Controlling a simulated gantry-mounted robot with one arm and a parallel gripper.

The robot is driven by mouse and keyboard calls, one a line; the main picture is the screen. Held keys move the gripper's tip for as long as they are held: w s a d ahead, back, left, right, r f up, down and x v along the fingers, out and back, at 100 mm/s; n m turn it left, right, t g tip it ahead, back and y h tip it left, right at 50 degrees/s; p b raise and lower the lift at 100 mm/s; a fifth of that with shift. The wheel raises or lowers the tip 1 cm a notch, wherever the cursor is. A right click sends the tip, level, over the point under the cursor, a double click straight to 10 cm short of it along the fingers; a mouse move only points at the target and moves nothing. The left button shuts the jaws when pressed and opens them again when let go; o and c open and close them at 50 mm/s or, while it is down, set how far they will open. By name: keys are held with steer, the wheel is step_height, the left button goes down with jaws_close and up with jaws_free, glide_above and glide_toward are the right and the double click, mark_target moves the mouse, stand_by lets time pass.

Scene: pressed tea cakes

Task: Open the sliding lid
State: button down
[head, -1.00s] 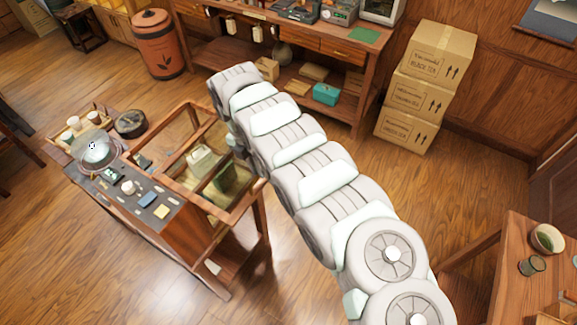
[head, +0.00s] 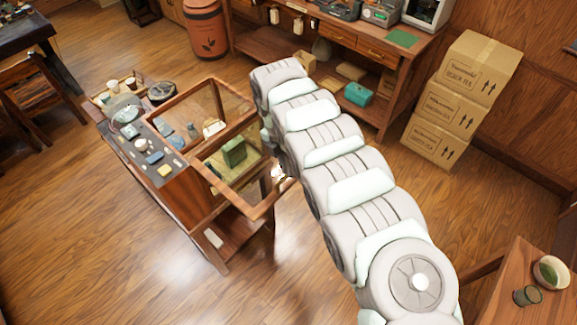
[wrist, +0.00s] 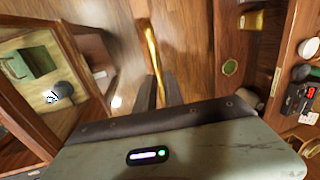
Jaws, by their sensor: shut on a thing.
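The wooden display case (head: 185,195) stands left of my arm in the head view. Its wood-framed glass lid (head: 258,214) is shifted toward the near right and overhangs that end of the case. The far part of the top is uncovered. A green box (head: 234,152) shows within the lid's frame; it also shows at left in the wrist view (wrist: 32,62). My gripper (wrist: 158,80) is shut on a brass-coloured bar (wrist: 152,45), apparently the lid's handle. In the head view my arm hides the gripper's fingers.
Small items lie on the dark mat (head: 135,148) on the case's left side. A wooden workbench (head: 350,45) with boxes below stands behind. Stacked cartons (head: 455,100) stand at the back right, and a small table (head: 525,270) at the near right. Floor in front of the case is clear.

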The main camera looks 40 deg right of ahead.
steer(key=c, duration=1.5)
jaws_free()
steer(key=shift+d, duration=0.1)
steer(key=shift+o, duration=0.2)
step_height(320, 180, up, 11)
steer(key=w+b, duration=0.2)
steer(key=shift+f+b, duration=0.2)
steer(key=shift+b, duration=0.15)
